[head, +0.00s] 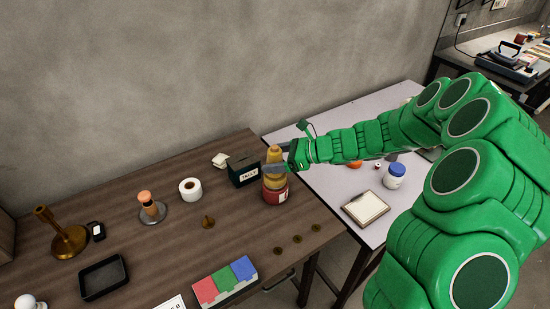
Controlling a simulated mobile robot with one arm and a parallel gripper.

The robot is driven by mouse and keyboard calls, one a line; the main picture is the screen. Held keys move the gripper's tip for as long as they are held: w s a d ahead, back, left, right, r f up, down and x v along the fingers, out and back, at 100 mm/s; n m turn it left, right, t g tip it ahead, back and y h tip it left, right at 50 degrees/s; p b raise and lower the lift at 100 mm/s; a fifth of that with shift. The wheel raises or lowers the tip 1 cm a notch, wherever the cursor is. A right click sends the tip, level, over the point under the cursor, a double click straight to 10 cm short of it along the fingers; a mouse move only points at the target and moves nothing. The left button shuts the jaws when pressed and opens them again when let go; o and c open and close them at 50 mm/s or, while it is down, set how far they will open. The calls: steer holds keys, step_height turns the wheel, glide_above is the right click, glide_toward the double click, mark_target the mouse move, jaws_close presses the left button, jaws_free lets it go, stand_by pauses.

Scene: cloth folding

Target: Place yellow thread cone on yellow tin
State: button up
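The yellow thread cone (273,153) stands upright near the right end of the brown wooden table, in the head view. My gripper (274,168) reaches in from the right, with its grey fingers at the cone's lower part. The fingers are small and partly hidden, so I cannot tell whether they grip it. Directly below is a yellowish tin (274,181), with a red jar-like body with a pale label (275,195) at its level. I cannot tell where cone and tin meet, or whether they touch.
A dark green box (244,171) stands close to the left of the tin. A white roll (190,189), a spool on a stand (149,206) and a black tray (103,278) lie farther left. Colour swatches (224,282) and several small discs (298,239) lie in front.

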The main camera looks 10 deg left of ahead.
steer(key=shift+r, duration=0.1)
steer(key=shift+d+r, duration=0.1)
steer(key=shift+d, duration=0.05)
steer(key=v, duration=1.1)
steer(key=shift+d, duration=0.35)
steer(key=shift+r, duration=0.1)
steer(key=s+r+n+g+h, duration=0.1)
steer(key=s+r+n+h, duration=0.15)
steer(key=s, duration=0.35)
steer(key=s+d+r+n+g+h, duration=0.1)
steer(key=s+r+n, duration=0.1)
steer(key=s+n, duration=0.35)
steer(key=s+r+n+g+h, duration=0.1)
steer(key=s+r+n+h, duration=0.1)
steer(key=s, duration=0.5)
steer(key=s+d+n+t+h, duration=0.1)
steer(key=s+d+n+h, duration=0.7)
steer(key=s+d, duration=0.8)
steer(key=s+r, duration=0.1)
steer(key=s, duration=0.3)
steer(key=shift+d, duration=0.4)
